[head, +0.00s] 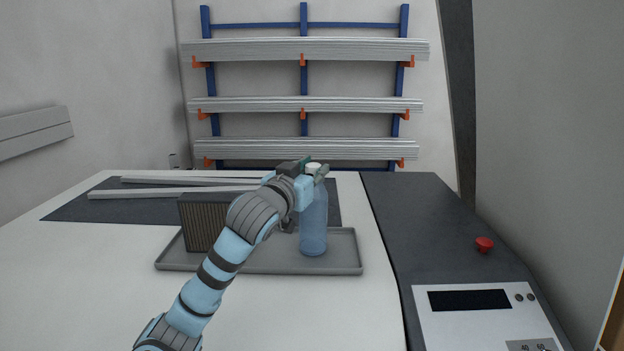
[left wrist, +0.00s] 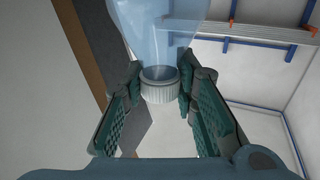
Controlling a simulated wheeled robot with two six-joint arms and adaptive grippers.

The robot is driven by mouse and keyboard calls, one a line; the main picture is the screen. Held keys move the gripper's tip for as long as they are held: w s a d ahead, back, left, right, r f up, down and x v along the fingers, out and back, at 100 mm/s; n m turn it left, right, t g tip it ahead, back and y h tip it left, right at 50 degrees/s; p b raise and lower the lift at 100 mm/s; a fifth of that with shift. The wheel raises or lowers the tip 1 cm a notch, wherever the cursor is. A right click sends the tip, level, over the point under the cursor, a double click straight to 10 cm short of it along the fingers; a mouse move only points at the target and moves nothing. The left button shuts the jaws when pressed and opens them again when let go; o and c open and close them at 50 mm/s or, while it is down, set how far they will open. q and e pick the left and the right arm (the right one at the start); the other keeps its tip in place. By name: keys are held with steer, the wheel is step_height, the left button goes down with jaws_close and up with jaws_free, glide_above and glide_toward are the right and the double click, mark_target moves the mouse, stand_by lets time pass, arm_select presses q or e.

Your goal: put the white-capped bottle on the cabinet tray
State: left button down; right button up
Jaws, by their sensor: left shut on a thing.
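The white-capped bottle (head: 313,228) is translucent blue and upright, over the right part of the grey tray (head: 340,268). I cannot tell whether its base touches the tray. My left gripper (head: 316,171) is shut on the bottle near its cap, reaching in from the left. In the left wrist view, the white cap (left wrist: 160,93) sits between the two green-padded fingers of the left gripper (left wrist: 160,77), with the blue body beyond. My right gripper is not in view.
A dark ribbed block (head: 202,222) stands on the tray's left part, partly behind my arm. Metal profiles (head: 170,191) lie on a dark mat behind. A control panel (head: 485,310) and red button (head: 484,243) are at right. The white tabletop in front is clear.

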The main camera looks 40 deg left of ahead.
arm_select(q)
steer(key=shift+a+f, duration=0.1)
steer(key=shift+f, duration=0.05)
steer(key=c, duration=1.7)
jaws_free()
steer(key=shift+f, duration=0.1)
steer(key=o, duration=0.4)
steer(key=b+v, duration=0.5)
steer(key=v, duration=0.7)
